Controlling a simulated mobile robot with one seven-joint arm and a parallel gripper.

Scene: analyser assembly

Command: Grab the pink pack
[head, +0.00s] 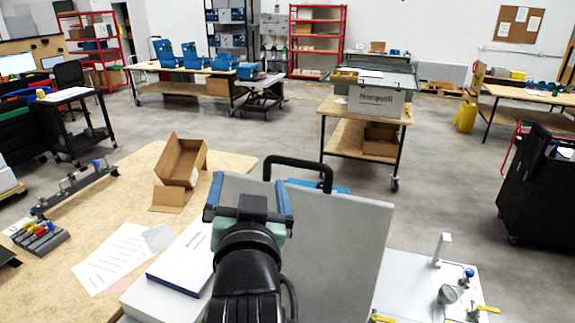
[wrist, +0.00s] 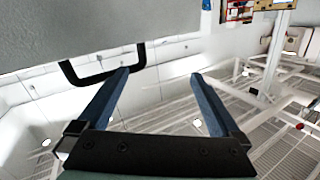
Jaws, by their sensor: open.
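A small flat pale pink patch (head: 118,286), possibly the pink pack, lies on the wooden table (head: 230,162) at the lower edge of the white printed sheets. It is faint, and I cannot tell its full shape. My gripper (head: 248,172) is up and to the right of it, in front of a large grey panel (head: 345,225) with a black handle (head: 300,163). In the wrist view my gripper (wrist: 160,75) has its two blue fingers wide apart with nothing between them. The pink patch is not in the wrist view.
A white plate with valves (head: 425,285) is at lower right. Bare tabletop shows left of the sheets.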

